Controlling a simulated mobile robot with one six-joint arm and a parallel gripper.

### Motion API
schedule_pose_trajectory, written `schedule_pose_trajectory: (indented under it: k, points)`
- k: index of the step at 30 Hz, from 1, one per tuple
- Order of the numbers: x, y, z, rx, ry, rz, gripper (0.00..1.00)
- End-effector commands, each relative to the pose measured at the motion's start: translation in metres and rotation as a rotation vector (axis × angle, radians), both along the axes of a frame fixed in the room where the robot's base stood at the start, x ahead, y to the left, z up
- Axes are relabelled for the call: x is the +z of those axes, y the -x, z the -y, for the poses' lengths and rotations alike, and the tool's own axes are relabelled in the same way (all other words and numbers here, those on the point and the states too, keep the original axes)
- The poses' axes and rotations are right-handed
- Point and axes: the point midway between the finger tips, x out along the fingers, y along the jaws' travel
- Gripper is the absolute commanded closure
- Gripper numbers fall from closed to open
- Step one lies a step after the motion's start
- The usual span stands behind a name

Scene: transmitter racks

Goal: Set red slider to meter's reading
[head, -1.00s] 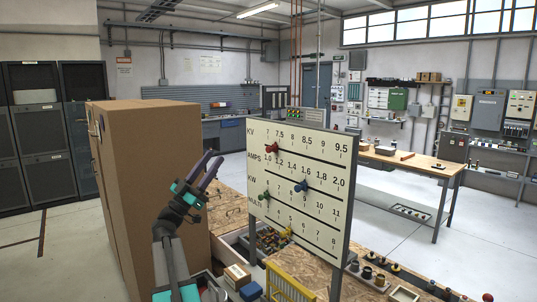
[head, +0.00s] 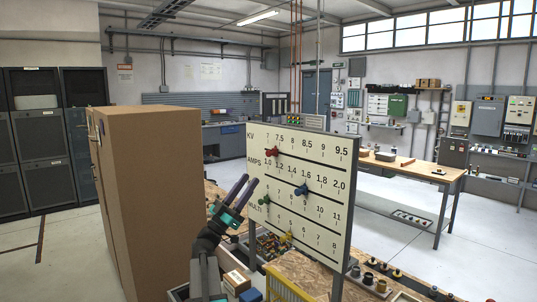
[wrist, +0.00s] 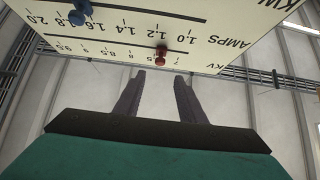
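The cream scale board (head: 300,190) stands upright on the bench, with rows marked KV, AMPS, KW and MULTI. The red slider (head: 272,153) sits near the left end of the KV row, around 7 to 7.5. A blue slider (head: 302,190), a green slider (head: 265,200) and a yellow slider (head: 288,236) sit on the lower rows. My gripper (head: 241,190) is in front of the board's left part, below and left of the red slider. In the wrist view the red slider (wrist: 160,53) shows beyond my open, empty fingers (wrist: 159,82). No meter reading is legible.
A tall brown cabinet (head: 150,190) stands left of my arm. Boxes (head: 237,282) and a yellow rack (head: 285,285) lie below the board. Several knobs (head: 375,278) stand at the lower right.

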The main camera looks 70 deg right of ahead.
Motion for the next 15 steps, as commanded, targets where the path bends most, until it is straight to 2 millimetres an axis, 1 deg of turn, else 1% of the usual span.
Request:
schedule_pose_trajectory:
  k: [8,15]
  points:
    - [0.022,0.01,0.017,-0.002,0.0,0.001,0.63]
    - [0.047,0.023,0.037,-0.002,0.0,0.001,0.63]
